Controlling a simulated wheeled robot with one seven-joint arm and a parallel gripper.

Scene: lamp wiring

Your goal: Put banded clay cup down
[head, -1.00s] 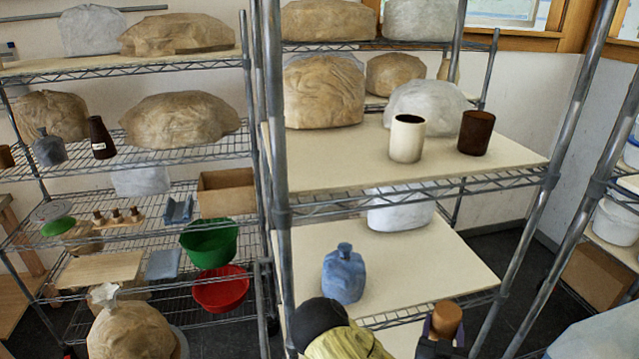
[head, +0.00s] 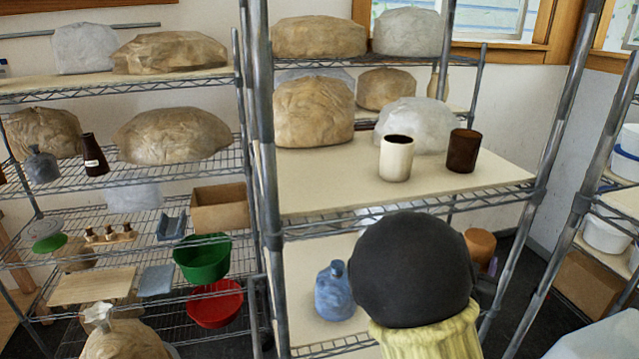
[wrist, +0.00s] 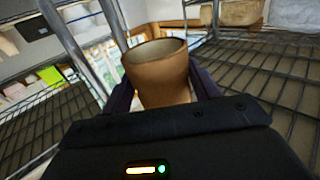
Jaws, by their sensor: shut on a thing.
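The clay cup (wrist: 160,75) is orange-brown with a paler rim, and its open mouth shows in the wrist view. My gripper (wrist: 162,88) is shut on it, with one dark finger on each side. In the head view the cup (head: 480,245) shows to the right of my dark, round arm part, which hides most of my gripper. The cup is in front of the shelf unit, below the level of the upper board (head: 330,180). I cannot tell its distance from the shelves.
A cream cup (head: 396,160) and a dark brown cup (head: 463,150) stand on the upper board, before wrapped bundles. A blue bottle (head: 334,292) stands on the lower board. Metal posts (head: 262,150) flank the shelves. The upper board's front strip is clear.

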